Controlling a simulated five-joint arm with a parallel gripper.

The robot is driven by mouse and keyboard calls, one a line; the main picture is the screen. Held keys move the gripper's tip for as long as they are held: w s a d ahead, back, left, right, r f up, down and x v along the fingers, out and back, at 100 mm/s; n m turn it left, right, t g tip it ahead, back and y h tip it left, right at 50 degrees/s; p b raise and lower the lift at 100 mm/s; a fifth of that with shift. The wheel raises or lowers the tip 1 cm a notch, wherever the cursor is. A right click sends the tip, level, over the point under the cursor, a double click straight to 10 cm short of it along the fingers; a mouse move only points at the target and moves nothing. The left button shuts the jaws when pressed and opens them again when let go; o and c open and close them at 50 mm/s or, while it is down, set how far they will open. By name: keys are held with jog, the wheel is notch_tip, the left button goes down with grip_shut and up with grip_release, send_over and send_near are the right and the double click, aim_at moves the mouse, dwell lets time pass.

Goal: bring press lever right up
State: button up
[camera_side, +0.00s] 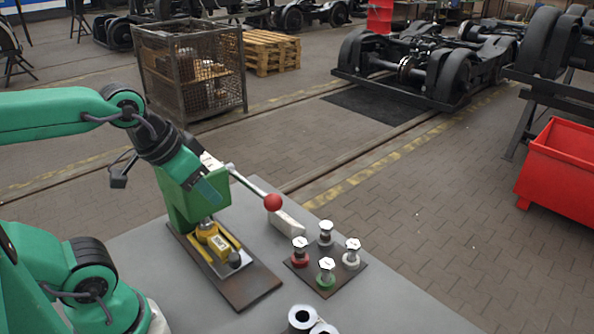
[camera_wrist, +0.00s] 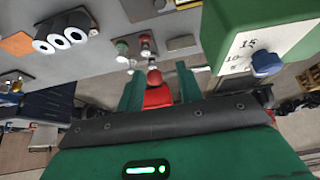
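The green press (camera_side: 180,208) stands on a dark base plate on the grey table. Its lever (camera_side: 247,185) slopes down to the right and ends in a red ball knob (camera_side: 272,202). My gripper (camera_side: 212,190) is beside the press head, up and left of the knob, apart from it. In the wrist view my gripper (camera_wrist: 159,88) is open, its two green fingers spread. The press body (camera_wrist: 262,30) with a 15-10-5 scale fills the upper right there. A yellow part (camera_side: 214,240) sits under the press head.
A plate with several colour-based bolts (camera_side: 325,272) stands right of the press, near a white block (camera_side: 287,223). A red bin (camera_side: 560,170) and wire cage (camera_side: 192,70) stand beyond the table.

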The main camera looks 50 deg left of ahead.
jog(key=o, duration=0.5)
jog(key=shift+c, duration=0.2)
jog(key=r+m+g, duration=0.1)
jog(key=m+g, duration=0.4)
jog(key=m, duration=0.9)
send_over(272, 195)
jog(key=shift+s+a+r, duration=0.1)
jog(key=shift+s+r, duration=0.05)
jog(key=shift+s, duration=0.3)
jog(key=shift+w+m, duration=0.35)
jog(key=shift+m, duration=0.15)
jog(key=shift+w+f, duration=0.15)
jog(key=shift+f, duration=3.85)
